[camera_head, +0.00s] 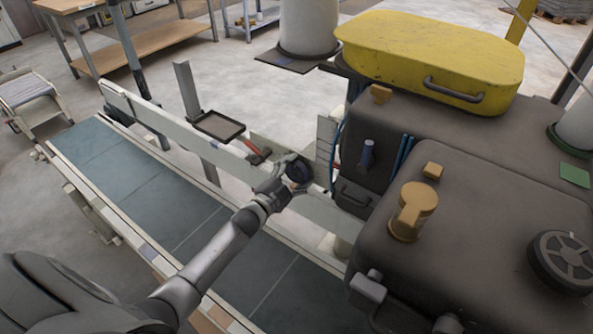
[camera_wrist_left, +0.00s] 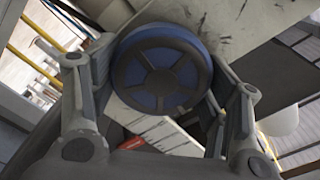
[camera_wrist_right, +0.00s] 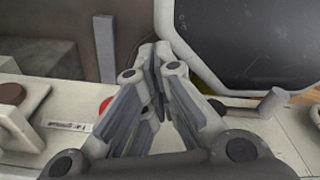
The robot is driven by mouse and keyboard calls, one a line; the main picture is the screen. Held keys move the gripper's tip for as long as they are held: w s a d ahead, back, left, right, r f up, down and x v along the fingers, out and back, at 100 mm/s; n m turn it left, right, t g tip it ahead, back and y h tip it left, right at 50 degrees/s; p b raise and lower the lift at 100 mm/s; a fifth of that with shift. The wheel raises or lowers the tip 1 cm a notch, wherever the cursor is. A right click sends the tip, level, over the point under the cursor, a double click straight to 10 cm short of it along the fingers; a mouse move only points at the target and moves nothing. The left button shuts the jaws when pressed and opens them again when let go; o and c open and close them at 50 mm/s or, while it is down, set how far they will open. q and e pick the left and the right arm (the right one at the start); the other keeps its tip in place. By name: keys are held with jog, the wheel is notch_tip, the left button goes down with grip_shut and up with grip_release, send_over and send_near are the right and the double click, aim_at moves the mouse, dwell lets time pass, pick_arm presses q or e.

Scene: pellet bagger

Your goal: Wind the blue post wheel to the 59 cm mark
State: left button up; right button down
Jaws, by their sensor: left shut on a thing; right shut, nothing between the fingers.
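The blue post wheel (camera_wrist_left: 161,68), with a dark rim and spokes over a blue body, fills the middle of the left wrist view. My left gripper (camera_wrist_left: 163,75) has one finger on each side of it and is shut on it. In the head view the wheel (camera_head: 298,171) is small and dark, partly hidden by my left gripper (camera_head: 284,182), beside the pale post (camera_head: 325,150). The centimetre marks cannot be read in any view. My right gripper (camera_wrist_right: 155,65) is shut and empty in the right wrist view; it does not show in the head view.
A conveyor (camera_head: 150,190) with a grey-blue belt runs under my left arm. A small dark tray (camera_head: 218,125) and a red handle (camera_head: 254,149) are left of the wheel. A large dark machine with a yellow cover (camera_head: 430,55) stands at the right.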

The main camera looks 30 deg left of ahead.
pick_arm(q)
jog(key=shift+n, duration=0.6)
jog(key=shift+f, duration=0.1)
jog(key=o, duration=1)
jog(key=shift+s, duration=0.1)
jog(key=s, duration=0.4)
jog(key=s+a, duration=0.1)
jog(key=s, duration=0.6)
jog(key=shift+s+a, duration=0.4)
